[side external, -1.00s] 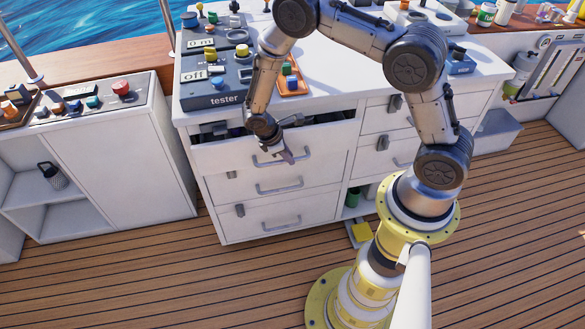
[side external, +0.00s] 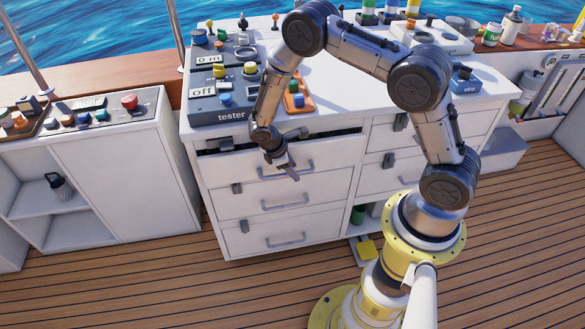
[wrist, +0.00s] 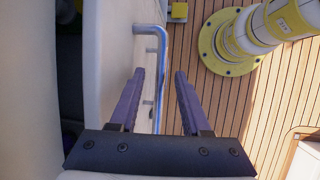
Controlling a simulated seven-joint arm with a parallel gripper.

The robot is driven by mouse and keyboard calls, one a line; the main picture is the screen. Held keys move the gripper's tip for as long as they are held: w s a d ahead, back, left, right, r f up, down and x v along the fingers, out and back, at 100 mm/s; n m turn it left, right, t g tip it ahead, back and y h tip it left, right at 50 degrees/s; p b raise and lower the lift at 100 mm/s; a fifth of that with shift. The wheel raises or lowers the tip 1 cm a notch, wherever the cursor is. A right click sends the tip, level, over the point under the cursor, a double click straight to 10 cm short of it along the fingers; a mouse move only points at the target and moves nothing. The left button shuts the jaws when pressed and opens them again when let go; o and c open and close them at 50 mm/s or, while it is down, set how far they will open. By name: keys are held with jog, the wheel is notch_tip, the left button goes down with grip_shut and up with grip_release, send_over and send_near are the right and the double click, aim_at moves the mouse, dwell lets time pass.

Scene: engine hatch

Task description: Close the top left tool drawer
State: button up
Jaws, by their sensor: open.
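The top left tool drawer (side external: 230,171) is a white front with a grey bar handle (side external: 300,170). A narrow dark gap shows along its top edge, so it stands slightly open. My gripper (side external: 292,171) is at the drawer's front, by the handle. In the wrist view my gripper (wrist: 158,72) has its two purple fingers apart. The handle (wrist: 161,45) appears between and beyond the fingertips, and the pale drawer front (wrist: 108,60) lies to the left, beside the left finger. I cannot tell whether a finger touches the front. Nothing is held.
Two more left drawers (side external: 240,204) below look shut. The tester panel (side external: 225,105) and an orange tray (side external: 303,104) sit on the countertop above. A white cabinet (side external: 130,175) stands to the left. The wooden deck (side external: 180,290) in front is largely clear.

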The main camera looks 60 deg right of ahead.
jog(key=v, duration=1.4)
jog(key=shift+a+f, duration=0.1)
jog(key=shift+f, duration=0.1)
jog(key=c, duration=0.3)
jog(key=f+n+h, duration=0.1)
jog(key=a+f+n+h, duration=0.2)
jog(key=shift+w+f+n, duration=0.25)
jog(key=shift+w+n, duration=0.05)
jog(key=shift+w, duration=0.1)
grip_shut()
jog(key=n+t+h, duration=0.5)
jog(key=n+t, duration=1)
send_near(213, 174)
jog(key=x, duration=0.6)
jog(key=shift+w+d+r, duration=0.1)
jog(key=shift+w+d, duration=0.2)
